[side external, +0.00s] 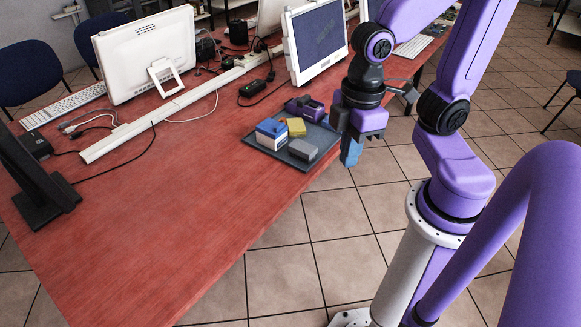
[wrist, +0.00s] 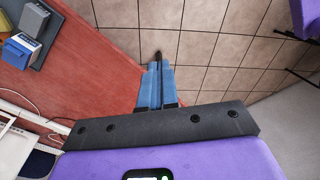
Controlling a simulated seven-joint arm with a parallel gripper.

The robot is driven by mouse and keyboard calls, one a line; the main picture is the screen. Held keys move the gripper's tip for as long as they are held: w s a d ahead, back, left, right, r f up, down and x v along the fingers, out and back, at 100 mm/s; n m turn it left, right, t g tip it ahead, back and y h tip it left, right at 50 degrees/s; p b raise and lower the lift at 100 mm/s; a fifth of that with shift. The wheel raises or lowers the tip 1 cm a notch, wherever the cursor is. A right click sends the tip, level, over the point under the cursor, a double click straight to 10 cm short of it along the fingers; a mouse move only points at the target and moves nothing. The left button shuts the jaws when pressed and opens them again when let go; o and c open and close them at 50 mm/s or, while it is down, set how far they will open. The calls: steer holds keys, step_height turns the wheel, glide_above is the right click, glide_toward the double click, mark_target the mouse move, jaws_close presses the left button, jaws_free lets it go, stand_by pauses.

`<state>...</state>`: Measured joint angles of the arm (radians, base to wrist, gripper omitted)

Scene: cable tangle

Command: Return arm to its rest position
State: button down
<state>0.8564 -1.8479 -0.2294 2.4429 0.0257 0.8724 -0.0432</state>
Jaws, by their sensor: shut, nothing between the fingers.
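My gripper (side external: 350,160) hangs just off the edge of the red table, beside the dark tray, with its blue fingers pointing down. In the wrist view my gripper (wrist: 156,68) shows its blue fingers together with nothing between them. Below the fingers are the table edge and the tiled floor. My purple arm is bent, with its upper links raised above the base in the side view.
The red table (side external: 165,215) carries a dark tray (side external: 322,153) holding a blue-and-white box (side external: 271,134), a yellow block (side external: 296,127), a grey block (side external: 303,150) and a purple item (side external: 305,108). Monitors (side external: 148,55), a power strip (side external: 150,118) and cables stand behind. The table's front is clear.

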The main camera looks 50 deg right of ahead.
steer(key=shift+s+d+n, duration=0.25)
steer(key=shift+s+d, duration=0.2)
steer(key=shift+s, duration=0.35)
steer(key=shift+s+d+n, duration=0.25)
steer(key=shift+s+d, duration=0.15)
steer(key=shift+s, duration=0.35)
